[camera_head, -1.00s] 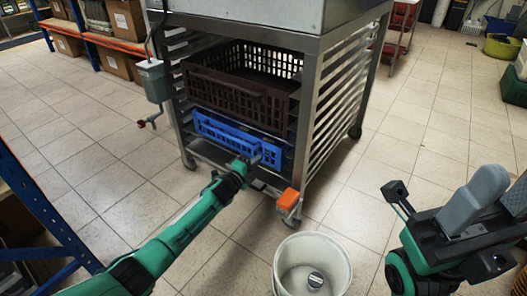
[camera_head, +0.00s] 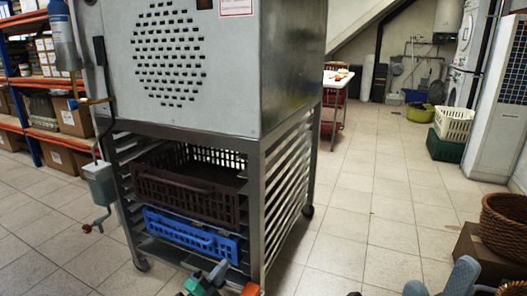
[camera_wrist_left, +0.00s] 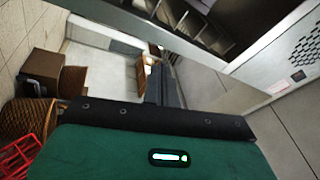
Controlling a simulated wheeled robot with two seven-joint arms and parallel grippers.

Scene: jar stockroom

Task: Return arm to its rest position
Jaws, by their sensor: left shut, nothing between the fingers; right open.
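My left gripper (camera_head: 213,275) shows at the bottom of the head view, in front of the rack's lower front edge. My right gripper (camera_head: 452,279) is at the bottom right edge of the head view. Only a grey-blue part of it shows, and it is open. The rest of both arms is cut off below the frame.
A metal rack (camera_head: 254,212) under a large grey cabinet (camera_head: 220,70) holds a brown crate (camera_head: 185,198) and a blue crate (camera_head: 190,235). A wicker basket (camera_head: 505,225) and cardboard box (camera_head: 482,256) stand at right. Tiled floor (camera_head: 375,215) between is clear.

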